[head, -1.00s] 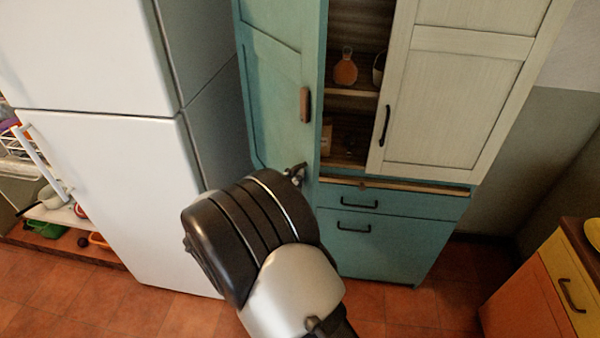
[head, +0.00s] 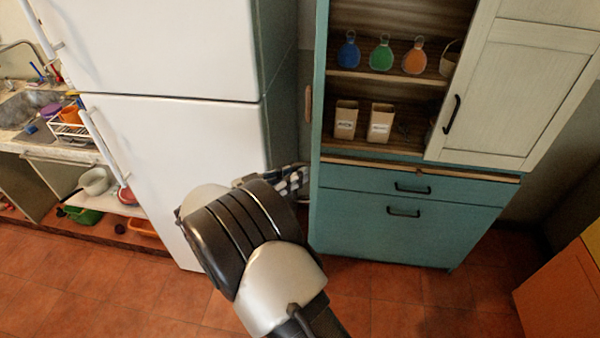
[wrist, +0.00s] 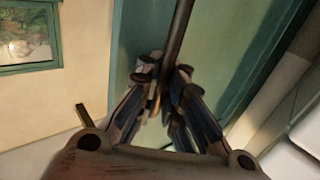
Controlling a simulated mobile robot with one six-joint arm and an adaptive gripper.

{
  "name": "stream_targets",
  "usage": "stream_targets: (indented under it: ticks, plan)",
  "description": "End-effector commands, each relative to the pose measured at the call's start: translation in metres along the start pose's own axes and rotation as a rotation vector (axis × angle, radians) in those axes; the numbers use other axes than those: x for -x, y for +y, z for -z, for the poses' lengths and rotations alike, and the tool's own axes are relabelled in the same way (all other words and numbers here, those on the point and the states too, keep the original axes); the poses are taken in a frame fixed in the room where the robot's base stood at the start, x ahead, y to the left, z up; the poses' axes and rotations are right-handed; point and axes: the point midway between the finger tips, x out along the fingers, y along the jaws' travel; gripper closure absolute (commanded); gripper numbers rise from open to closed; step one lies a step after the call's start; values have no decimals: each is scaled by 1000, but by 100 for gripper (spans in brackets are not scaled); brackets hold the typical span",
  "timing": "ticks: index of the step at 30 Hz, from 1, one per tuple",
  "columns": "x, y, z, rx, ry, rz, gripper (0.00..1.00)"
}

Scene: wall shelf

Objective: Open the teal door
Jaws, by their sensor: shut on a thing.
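The teal door (head: 319,110) stands open at the left of the teal cabinet and shows almost edge-on in the head view. Its brown handle (head: 308,104) sticks out on its left side. My gripper (head: 298,180) is at the door's lower left, below the handle. In the wrist view my fingers (wrist: 163,80) are shut on a narrow dark brown strip (wrist: 178,35) of the door, with teal surface on both sides. I cannot tell whether this strip is the door's edge or another part. My wrist hides part of the floor in front.
The cabinet's open shelves hold blue, green and orange bottles (head: 381,54) and two cartons (head: 364,120). A cream door (head: 520,90) covers their right side. Teal drawers (head: 400,205) lie below. A white fridge (head: 180,140) stands close at left. An orange cabinet (head: 565,290) is at lower right.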

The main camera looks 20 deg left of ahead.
Motion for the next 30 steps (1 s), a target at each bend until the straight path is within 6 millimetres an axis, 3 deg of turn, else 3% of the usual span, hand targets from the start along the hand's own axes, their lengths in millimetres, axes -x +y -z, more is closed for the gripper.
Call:
stream_targets:
  ticks: [11, 12, 21, 30]
  plan:
    - [2, 3, -4, 12, -4, -9, 100]
    - [2, 3, -4, 12, -4, -8, 92]
    - [2, 1, -3, 6, -4, -6, 72]
    - [1, 1, -2, 3, -4, -5, 71]
